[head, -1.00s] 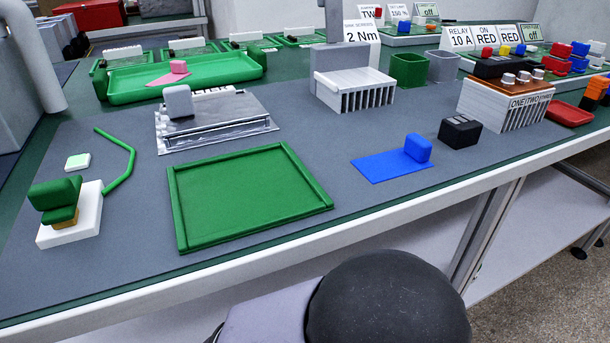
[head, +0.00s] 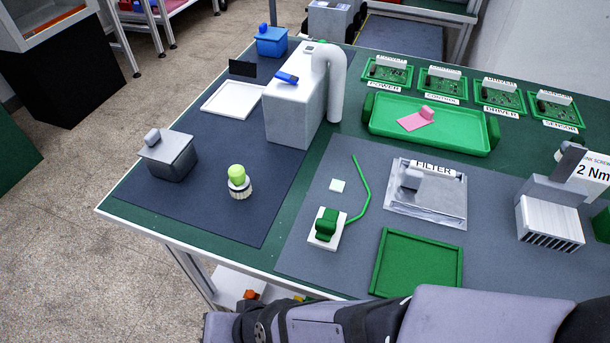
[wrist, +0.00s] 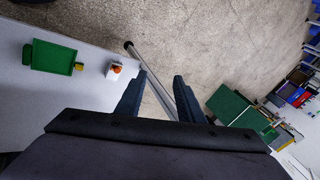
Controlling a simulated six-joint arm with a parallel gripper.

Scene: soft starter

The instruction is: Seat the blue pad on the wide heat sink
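The gripper itself is not visible in the head view.
An empty green tray (head: 417,264) and a silver FILTER plate (head: 430,205) lie left of the heat sink. A long green tray (head: 480,135) with a pink pad (head: 414,121) sits behind. A tall grey machine (head: 294,110) stands at the mat's left. The table's front edge lies near my arm.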

